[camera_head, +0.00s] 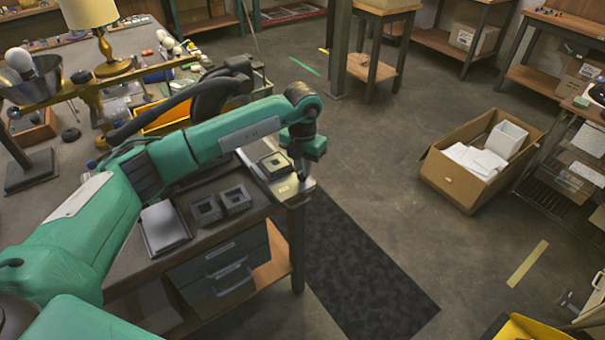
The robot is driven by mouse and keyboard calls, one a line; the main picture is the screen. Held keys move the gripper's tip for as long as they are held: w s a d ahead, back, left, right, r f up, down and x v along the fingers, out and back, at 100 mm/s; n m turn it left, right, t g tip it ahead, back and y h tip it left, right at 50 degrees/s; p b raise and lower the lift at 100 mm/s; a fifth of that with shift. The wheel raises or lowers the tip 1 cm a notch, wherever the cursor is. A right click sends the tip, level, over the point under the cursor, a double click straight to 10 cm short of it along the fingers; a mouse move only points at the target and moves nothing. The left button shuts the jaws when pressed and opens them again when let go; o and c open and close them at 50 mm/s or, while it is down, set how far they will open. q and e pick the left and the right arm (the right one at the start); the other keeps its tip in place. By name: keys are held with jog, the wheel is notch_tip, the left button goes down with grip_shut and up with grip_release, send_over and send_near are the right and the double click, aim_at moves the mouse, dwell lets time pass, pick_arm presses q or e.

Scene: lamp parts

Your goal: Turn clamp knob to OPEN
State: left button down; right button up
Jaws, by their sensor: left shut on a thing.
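My left gripper (302,172) points down at the right end of a pale metal plate (285,187) on the workbench's front right corner. It is shut on a small part there, which I take to be the clamp knob; the fingers hide it, and its turned position cannot be read. A dark square clamp block (275,162) with an opening in its top sits on the plate, just left of the gripper. My right gripper is not in view.
Two dark square blocks (236,198) and a grey box (164,226) lie left along the bench edge. A yellow bin (166,122) and a lamp (97,35) stand farther back. Open floor lies right of the bench, with a cardboard box (455,182) beyond.

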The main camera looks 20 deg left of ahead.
pick_arm(q)
jog(key=m+b, duration=0.3)
jog(key=m, duration=0.1)
jog(key=shift+m, duration=0.4)
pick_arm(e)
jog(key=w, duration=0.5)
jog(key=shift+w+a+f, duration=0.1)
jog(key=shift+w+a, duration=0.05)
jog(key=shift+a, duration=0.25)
pick_arm(q)
jog(key=c, duration=1.4)
grip_release()
jog(key=shift+c, duration=0.2)
jog(key=shift+r, duration=0.1)
